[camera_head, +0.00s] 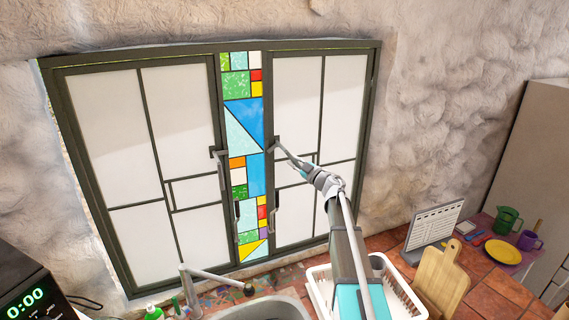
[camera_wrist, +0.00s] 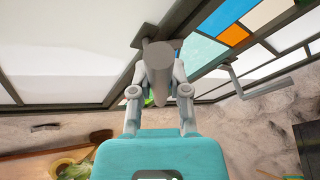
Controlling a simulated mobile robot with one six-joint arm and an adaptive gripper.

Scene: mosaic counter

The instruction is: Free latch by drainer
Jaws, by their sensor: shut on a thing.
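A window with two white-paned leaves stands in the wall. The right leaf's latch (camera_head: 274,146), on the side of the white drainer (camera_head: 398,292), is a grey handle slanting down to the right from its mount. My gripper (camera_head: 312,172) is at its lower end. In the wrist view my gripper (camera_wrist: 156,85) is shut on the grey latch handle (camera_wrist: 160,62), a finger on each side; the handle's end points at the camera. The left leaf's latch (camera_head: 219,157) hangs down; a similar handle shows at the right of the wrist view (camera_wrist: 240,85).
A sink (camera_head: 262,308) with a faucet (camera_head: 190,285) lies below the window. A cutting board (camera_head: 440,278), a calendar (camera_head: 435,225), a yellow plate (camera_head: 503,251) and mugs stand at right. A black clock device (camera_head: 30,295) is at lower left.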

